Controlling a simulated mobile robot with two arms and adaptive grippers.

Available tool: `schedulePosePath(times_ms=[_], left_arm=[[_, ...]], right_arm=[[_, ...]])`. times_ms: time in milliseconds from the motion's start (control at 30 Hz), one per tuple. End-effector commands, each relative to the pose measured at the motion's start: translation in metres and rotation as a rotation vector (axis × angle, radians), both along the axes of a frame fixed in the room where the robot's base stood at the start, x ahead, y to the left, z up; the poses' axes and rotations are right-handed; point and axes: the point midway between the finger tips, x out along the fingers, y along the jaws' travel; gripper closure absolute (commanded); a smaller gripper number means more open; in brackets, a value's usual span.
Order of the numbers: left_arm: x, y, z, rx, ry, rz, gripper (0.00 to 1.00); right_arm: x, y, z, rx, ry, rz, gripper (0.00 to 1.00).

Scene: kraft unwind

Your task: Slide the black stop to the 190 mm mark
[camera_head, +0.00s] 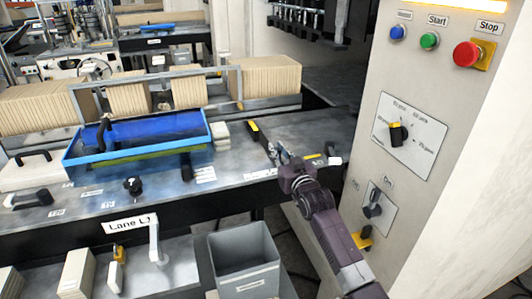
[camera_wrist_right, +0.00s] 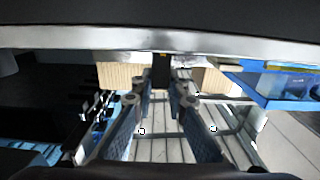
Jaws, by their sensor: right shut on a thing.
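The black stop (camera_head: 259,136) is a dark bar with a yellow strip on the grey bench top, right of the blue tray. My right gripper (camera_head: 281,156) is at its near end. In the right wrist view the stop (camera_wrist_right: 161,73) stands upright between the fingertips (camera_wrist_right: 167,88), and the gripper is shut on it. A pale scale strip (camera_head: 260,174) lies near the bench's front edge, left of the gripper. Its marks are too small to read, so the 190 mm mark cannot be made out. My left gripper is not in view.
A blue tray (camera_head: 67,158) with a black handle is at the left. Stacks of brown boards (camera_head: 264,77) stand behind. A control panel (camera_head: 425,75) with several buttons and dials rises at the right. A grey bin (camera_head: 243,258) stands below the bench's front edge.

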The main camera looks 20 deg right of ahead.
Motion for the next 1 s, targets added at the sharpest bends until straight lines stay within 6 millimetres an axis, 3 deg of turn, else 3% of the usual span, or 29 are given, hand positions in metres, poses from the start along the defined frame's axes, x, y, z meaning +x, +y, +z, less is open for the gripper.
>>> schedulePosePath(times_ms=[33, 200, 533, 567, 700, 1000], left_arm=[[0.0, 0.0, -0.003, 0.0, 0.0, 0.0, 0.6], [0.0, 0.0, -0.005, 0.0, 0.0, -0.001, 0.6], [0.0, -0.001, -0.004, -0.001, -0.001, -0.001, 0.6], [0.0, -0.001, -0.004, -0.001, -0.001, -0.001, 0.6], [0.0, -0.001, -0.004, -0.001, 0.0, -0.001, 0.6], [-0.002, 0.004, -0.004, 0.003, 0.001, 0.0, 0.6]], right_arm=[[0.001, -0.012, -0.001, -0.009, -0.001, -0.004, 1.0], [0.001, -0.027, 0.0, -0.005, -0.001, -0.002, 1.0], [0.001, -0.027, 0.0, -0.002, 0.0, 0.0, 1.0], [0.001, -0.027, 0.0, -0.002, 0.0, 0.0, 0.83], [0.001, -0.027, 0.0, -0.002, 0.0, 0.0, 0.68], [0.0, -0.027, 0.001, -0.001, -0.001, 0.0, 0.68]])
